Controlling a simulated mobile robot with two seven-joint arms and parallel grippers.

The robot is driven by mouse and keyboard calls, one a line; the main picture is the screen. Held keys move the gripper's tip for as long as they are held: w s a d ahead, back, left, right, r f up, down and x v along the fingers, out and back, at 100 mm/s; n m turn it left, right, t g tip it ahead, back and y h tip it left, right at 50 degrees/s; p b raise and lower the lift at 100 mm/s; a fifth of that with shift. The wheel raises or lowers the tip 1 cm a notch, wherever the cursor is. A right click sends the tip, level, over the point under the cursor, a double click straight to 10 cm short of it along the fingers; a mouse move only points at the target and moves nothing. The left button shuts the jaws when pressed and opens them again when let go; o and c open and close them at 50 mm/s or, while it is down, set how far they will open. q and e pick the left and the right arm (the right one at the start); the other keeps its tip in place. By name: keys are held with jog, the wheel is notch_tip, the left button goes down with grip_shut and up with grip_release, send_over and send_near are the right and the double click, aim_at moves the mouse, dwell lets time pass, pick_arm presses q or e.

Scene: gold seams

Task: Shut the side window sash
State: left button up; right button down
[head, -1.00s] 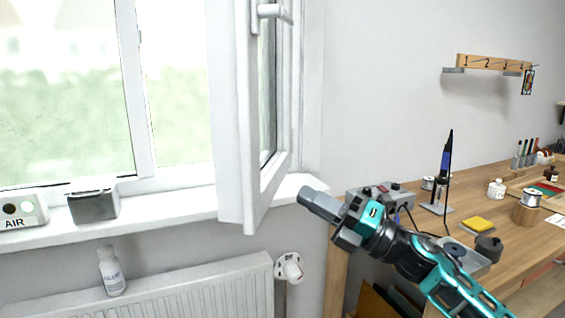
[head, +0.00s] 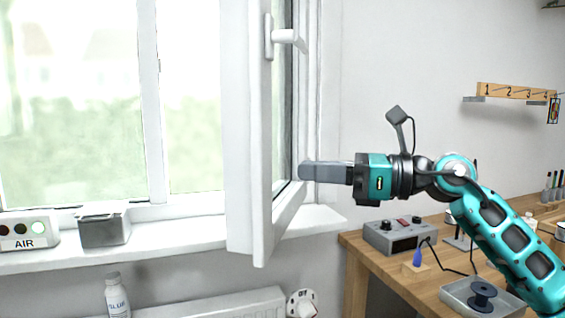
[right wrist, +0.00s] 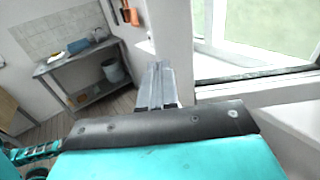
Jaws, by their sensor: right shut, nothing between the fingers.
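The side window sash (head: 246,150) stands open, swung into the room, its white frame seen nearly edge-on in the head view. Its handle (head: 283,38) is near the top of the picture and sticks out to the right. My right gripper (head: 305,170) is shut and empty, level, pointing left at the right-hand side of the sash, below the handle. Its tips look very close to the sash; I cannot tell whether they touch. In the right wrist view the shut fingers (right wrist: 157,85) point ahead beside a white upright. My left gripper is not in view.
A grey box (head: 104,230) and an AIR indicator (head: 28,232) stand on the sill, left of the sash. A glue bottle (head: 118,296) is below the sill by the radiator (head: 215,306). The workbench (head: 375,262) at right carries a grey control unit (head: 398,236).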

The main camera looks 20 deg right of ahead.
aim_at(264, 168)
jog(key=x, duration=0.4)
jog(key=shift+w+a, duration=0.15)
jog(key=shift+w+a+p, duration=0.3)
jog(key=shift+w+a, duration=0.05)
jog(key=shift+a, duration=0.15)
